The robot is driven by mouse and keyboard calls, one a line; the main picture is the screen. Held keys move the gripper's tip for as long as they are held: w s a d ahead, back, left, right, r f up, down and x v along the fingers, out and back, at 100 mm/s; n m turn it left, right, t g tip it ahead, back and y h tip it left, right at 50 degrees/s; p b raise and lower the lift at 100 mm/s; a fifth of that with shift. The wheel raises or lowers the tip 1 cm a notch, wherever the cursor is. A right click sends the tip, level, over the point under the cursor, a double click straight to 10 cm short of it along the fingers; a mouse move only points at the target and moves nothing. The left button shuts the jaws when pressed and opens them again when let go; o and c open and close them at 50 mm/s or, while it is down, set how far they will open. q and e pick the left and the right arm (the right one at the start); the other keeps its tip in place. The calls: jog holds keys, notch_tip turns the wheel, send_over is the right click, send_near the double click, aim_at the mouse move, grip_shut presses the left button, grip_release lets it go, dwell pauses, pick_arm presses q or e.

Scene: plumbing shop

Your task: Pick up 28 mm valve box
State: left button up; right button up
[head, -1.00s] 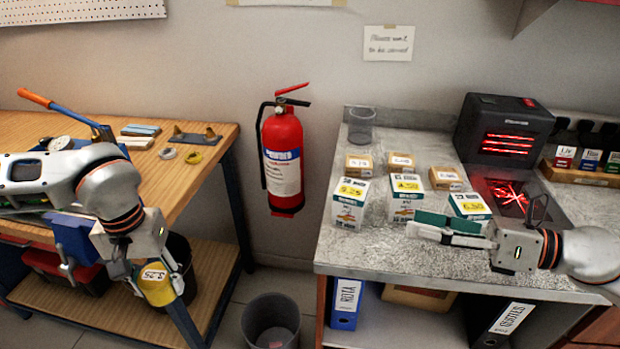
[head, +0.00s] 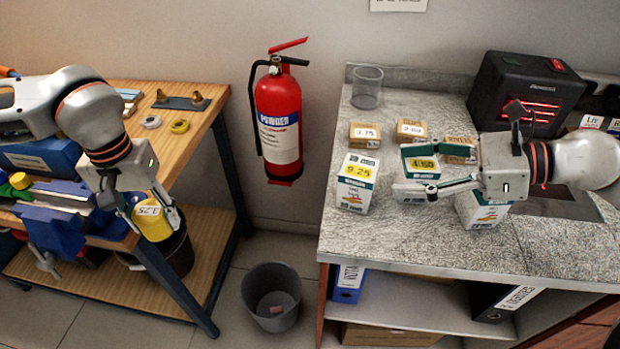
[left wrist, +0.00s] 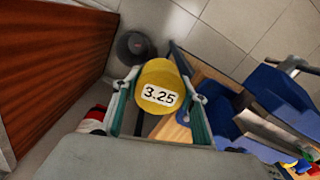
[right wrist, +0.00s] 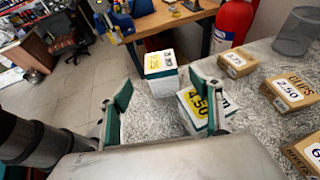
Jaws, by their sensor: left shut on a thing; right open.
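Three white-and-green valve boxes stand on the grey counter; their size print is too small to read. The box priced 9.25 (head: 355,185) is leftmost, and it shows beyond the finger gap in the right wrist view (right wrist: 160,66). The 4.50 box (head: 423,163) is partly hidden by my right gripper (head: 407,170), and in the right wrist view it (right wrist: 196,108) lies behind the right-hand finger. The third box (head: 482,214) is partly under the gripper. My right gripper is open and empty. My left gripper (head: 153,218) is shut on a yellow cylinder marked 3.25 (left wrist: 160,84).
Small brown boxes (head: 365,134) stand behind the valve boxes, with a clear cup (head: 367,88) and a black device (head: 530,95). A fire extinguisher (head: 279,120) hangs between counter and wooden bench (head: 205,105). A bin (head: 272,297) stands on the floor.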

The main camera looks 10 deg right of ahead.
aim_at(373, 170)
pick_arm(q)
notch_tip(373, 170, up, 3)
jog(key=shift+w+f+p, duration=0.1)
jog(key=shift+p, duration=1.1)
pick_arm(e)
jog(key=x, duration=0.8)
jog(key=shift+w+a+f, duration=0.1)
jog(key=shift+w+a, duration=0.15)
jog(key=shift+a, duration=0.1)
jog(key=shift+w+a+f, duration=0.2)
jog(key=shift+a+f, duration=0.1)
jog(key=shift+a, duration=0.05)
jog(key=c, duration=1.6)
